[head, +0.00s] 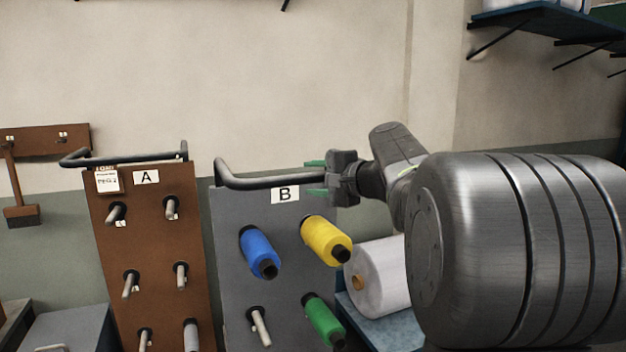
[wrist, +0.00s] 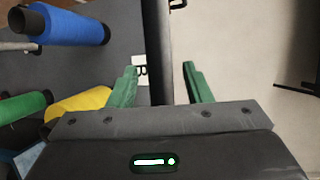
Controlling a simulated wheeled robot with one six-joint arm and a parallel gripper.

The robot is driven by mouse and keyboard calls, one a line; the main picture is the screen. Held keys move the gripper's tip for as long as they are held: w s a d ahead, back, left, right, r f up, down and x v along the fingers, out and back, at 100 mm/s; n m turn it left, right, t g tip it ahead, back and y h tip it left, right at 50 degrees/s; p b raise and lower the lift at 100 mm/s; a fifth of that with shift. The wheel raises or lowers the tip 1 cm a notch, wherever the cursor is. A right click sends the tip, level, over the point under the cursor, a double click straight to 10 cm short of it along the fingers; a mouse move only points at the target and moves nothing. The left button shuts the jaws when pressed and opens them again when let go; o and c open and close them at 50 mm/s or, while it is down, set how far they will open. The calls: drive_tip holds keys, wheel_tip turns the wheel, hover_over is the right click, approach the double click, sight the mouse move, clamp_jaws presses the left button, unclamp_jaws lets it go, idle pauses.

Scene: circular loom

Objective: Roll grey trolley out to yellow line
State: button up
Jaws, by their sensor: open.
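The grey trolley (head: 232,290) is a grey panel with a "B" label and pegs, standing right of the brown one. Its dark bar handle (head: 250,181) runs along the top. My gripper (head: 310,178) is at the right part of this handle, its green fingers apart, one above and one below the bar. In the wrist view the handle (wrist: 158,50) passes between the two open fingers of my gripper (wrist: 160,78), with a gap on each side. The handle's right end is hidden behind my gripper. The yellow line is not in view.
Blue (head: 259,252), yellow (head: 325,240) and green (head: 322,318) spools sit on the grey panel's pegs. The brown trolley (head: 120,235), labelled A, stands close at left. A white roll (head: 378,280) lies on a blue surface at right. A wall shelf (head: 540,18) hangs upper right.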

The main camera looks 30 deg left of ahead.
drive_tip(key=b+v, duration=0.2)
drive_tip(key=v, duration=1.1)
idle(1.4)
